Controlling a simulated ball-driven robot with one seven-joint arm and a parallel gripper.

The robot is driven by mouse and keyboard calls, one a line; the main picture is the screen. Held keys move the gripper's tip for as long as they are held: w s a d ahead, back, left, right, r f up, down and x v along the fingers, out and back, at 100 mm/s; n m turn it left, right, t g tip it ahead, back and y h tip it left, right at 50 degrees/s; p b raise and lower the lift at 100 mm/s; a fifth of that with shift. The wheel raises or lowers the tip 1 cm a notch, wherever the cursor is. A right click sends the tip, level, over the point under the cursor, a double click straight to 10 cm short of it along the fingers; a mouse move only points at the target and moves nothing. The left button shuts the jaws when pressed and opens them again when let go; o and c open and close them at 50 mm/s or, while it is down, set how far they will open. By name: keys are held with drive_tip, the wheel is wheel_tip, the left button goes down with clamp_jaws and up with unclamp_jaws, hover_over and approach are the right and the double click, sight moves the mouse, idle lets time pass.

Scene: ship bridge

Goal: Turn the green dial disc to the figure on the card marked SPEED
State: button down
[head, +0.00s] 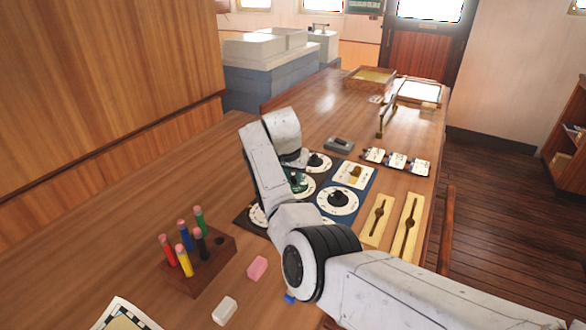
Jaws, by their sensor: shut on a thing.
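The green dial disc (298,188) is on a dark panel of dials on the desk, partly hidden by my arm. Its white ring shows beside a small dark green centre. My gripper (296,176) points down at this dial and is shut on it; the fingers are small and partly hidden by my wrist. The figure the dial points to is too small to read. Small white cards stand in a row beyond the panel: a left one (374,156), a middle one (397,161) and a right one (420,167). I cannot read which is marked SPEED.
Other dials (338,199) surround the green one. A wooden block (205,262) with coloured pegs, a pink block (257,268) and a white block (224,310) lie nearer. A grey device (339,145) sits behind the panel.

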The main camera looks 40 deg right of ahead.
drive_tip(key=n+p, duration=0.1)
drive_tip(key=n, duration=0.1)
drive_tip(key=n+t+y+p, duration=0.1)
drive_tip(key=n+p, duration=0.1)
drive_tip(key=n+y+p, duration=0.1)
drive_tip(key=n, duration=0.1)
drive_tip(key=shift+s+d+r+t, duration=0.2)
drive_tip(key=shift+d+t, duration=0.05)
drive_tip(key=shift+t, duration=0.05)
drive_tip(key=n+p, duration=0.1)
drive_tip(key=n, duration=0.2)
drive_tip(key=shift+d+f+y, duration=0.1)
drive_tip(key=shift+y, duration=0.3)
drive_tip(key=shift+d+n+t+y, duration=0.15)
drive_tip(key=shift+n+y, duration=0.25)
drive_tip(key=shift+n, duration=0.55)
drive_tip(key=shift+a+n+t+y, duration=0.15)
drive_tip(key=shift+n+y, duration=0.25)
drive_tip(key=shift+n, duration=0.55)
drive_tip(key=shift+d, duration=0.1)
drive_tip(key=c, duration=0.9)
unclamp_jaws()
drive_tip(key=shift+f, duration=0.1)
drive_tip(key=b+v, duration=0.1)
drive_tip(key=v, duration=0.9)
drive_tip(key=shift+s+r, duration=0.1)
drive_tip(key=shift+r, duration=0.3)
